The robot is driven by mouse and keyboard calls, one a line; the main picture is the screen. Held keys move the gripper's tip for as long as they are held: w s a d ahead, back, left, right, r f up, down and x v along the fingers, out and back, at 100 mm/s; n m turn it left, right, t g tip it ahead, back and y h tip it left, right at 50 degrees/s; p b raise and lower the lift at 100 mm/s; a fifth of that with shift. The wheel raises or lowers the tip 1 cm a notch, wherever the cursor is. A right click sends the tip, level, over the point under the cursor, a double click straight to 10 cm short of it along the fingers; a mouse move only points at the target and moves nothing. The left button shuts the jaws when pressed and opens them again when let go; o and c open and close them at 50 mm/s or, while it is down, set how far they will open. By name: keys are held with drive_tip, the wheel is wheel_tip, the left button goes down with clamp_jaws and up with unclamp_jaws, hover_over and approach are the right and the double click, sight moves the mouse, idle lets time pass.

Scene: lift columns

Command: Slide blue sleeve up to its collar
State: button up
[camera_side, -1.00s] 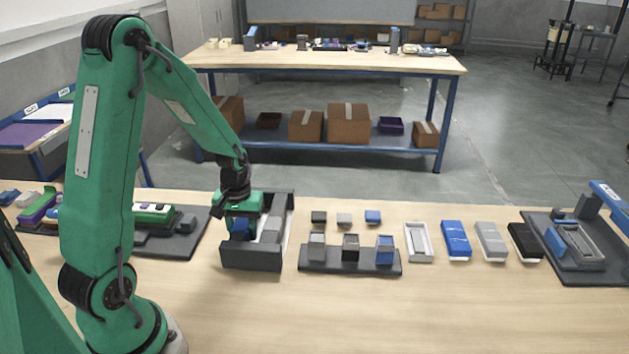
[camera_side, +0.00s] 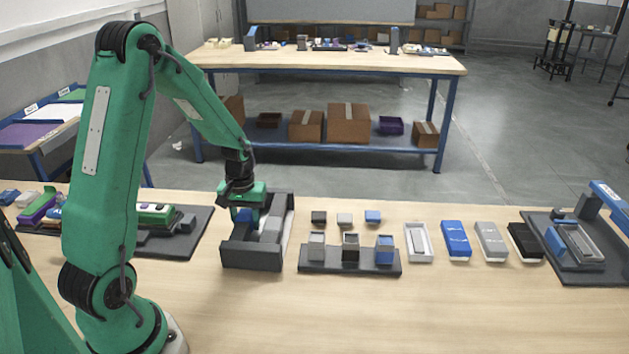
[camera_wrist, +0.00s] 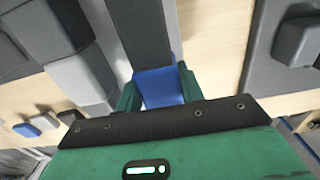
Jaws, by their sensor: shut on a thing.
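The blue sleeve (camera_side: 242,215) is in the left part of a dark grey frame (camera_side: 252,257). My gripper (camera_side: 243,207) is shut on it from above. In the wrist view the blue sleeve (camera_wrist: 160,87) sits between my gripper's two green fingers (camera_wrist: 159,92). A dark column (camera_wrist: 139,32) runs away from the sleeve there. I cannot make out the collar or any gap between it and the sleeve. A light grey sleeve (camera_side: 270,230) stands beside the blue one in the same frame.
A dark rack with small grey, black and blue blocks (camera_side: 350,262) stands just right of the frame. Several cases (camera_side: 456,240) lie further right. A dark tray with parts (camera_side: 175,240) is close on the left. The table's front is clear.

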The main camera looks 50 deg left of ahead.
sight(249, 210)
drive_tip(key=shift+w+a, duration=1.25)
drive_tip(key=shift+w, duration=0.05)
drive_tip(key=o, duration=0.7)
drive_tip(key=shift+r, duration=0.1)
drive_tip(key=shift+r, duration=3.4)
